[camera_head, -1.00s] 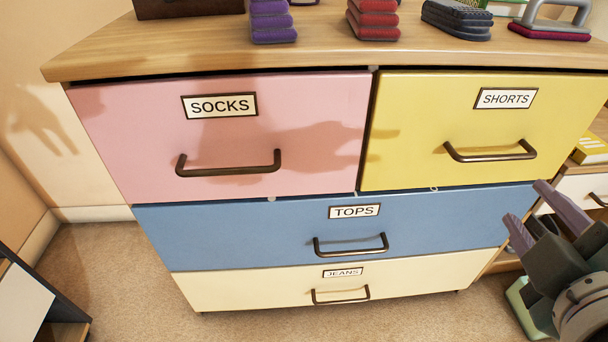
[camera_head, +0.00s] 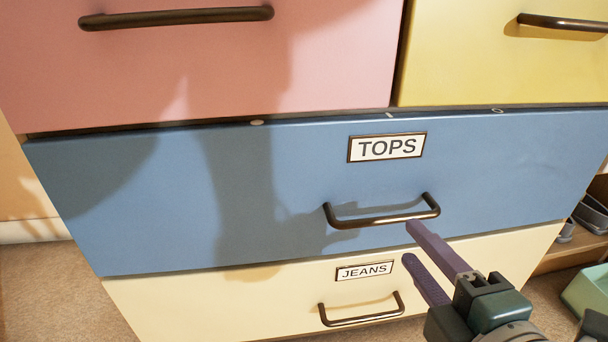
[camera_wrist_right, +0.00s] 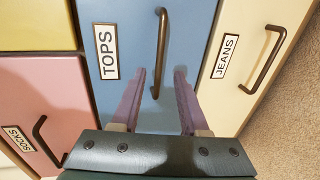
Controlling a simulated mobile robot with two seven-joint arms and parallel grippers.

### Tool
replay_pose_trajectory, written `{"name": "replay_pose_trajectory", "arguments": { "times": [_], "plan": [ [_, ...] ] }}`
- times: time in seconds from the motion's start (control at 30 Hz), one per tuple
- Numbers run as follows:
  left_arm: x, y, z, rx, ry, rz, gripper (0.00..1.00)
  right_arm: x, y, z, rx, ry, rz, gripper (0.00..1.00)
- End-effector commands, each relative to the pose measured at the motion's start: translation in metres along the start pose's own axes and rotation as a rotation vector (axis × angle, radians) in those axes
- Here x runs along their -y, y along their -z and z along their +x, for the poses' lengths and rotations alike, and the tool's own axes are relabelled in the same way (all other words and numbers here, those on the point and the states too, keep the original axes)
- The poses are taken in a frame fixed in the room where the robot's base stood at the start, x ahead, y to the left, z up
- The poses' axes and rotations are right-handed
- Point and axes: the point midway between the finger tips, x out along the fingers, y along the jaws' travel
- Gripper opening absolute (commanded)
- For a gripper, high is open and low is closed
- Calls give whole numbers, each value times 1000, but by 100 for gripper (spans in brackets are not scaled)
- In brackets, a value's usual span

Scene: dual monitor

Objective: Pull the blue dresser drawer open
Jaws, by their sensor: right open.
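The blue drawer (camera_head: 230,200), labelled TOPS, is closed in the dresser. Its dark bar handle (camera_head: 383,218) sits below the label; the handle also shows in the right wrist view (camera_wrist_right: 161,50). My right gripper (camera_head: 410,243) is open and empty, its two purple fingers pointing at the drawer front. In the head view the upper fingertip overlaps or lies just below the right part of the handle, and the lower one is over the cream drawer. In the wrist view the handle's lower end lies between the fingers. I cannot tell whether anything touches. My left gripper is not in view.
The pink drawer (camera_head: 200,70) and yellow drawer (camera_head: 500,60) above are closed. The cream JEANS drawer (camera_head: 230,300) below has its own handle (camera_head: 361,310), close to my lower finger. Carpet (camera_head: 50,290) shows at lower left.

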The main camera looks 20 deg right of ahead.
Motion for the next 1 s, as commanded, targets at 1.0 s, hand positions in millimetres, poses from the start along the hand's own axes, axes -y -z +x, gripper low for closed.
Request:
{"name": "replay_pose_trajectory", "arguments": {
  "times": [1.0],
  "plan": [
    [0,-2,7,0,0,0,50,-1,0,77,1,0,2,18]
  ]
}}
